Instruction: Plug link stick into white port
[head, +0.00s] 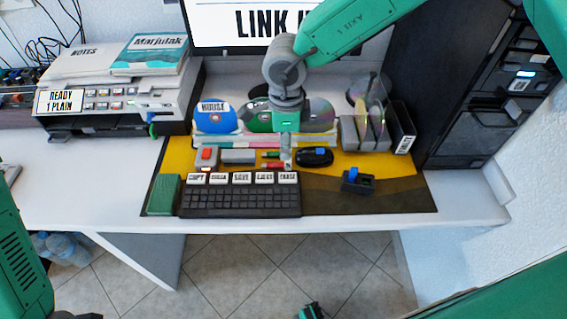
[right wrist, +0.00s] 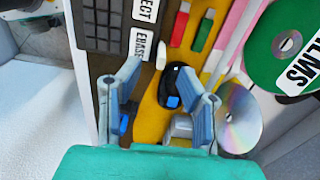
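A red stick (head: 271,154) and a green stick (head: 271,165) lie on the yellow mat behind the keyboard; they also show in the right wrist view as a red stick (right wrist: 180,25) and a green stick (right wrist: 203,30). I cannot tell which item is the link stick, and no white port can be made out. My right gripper (head: 286,160) points down over the mat, beside the black mouse-like item (head: 315,157) with a blue part. In the right wrist view its fingers (right wrist: 168,85) are apart with nothing held between them.
A black block with a blue piece (head: 355,182) is on the mat's right. The keyboard (head: 240,201) is in front, disc racks (head: 370,134) behind. A printer (head: 115,105) stands left, a dark tower (head: 465,90) right. The mat's front right is clear.

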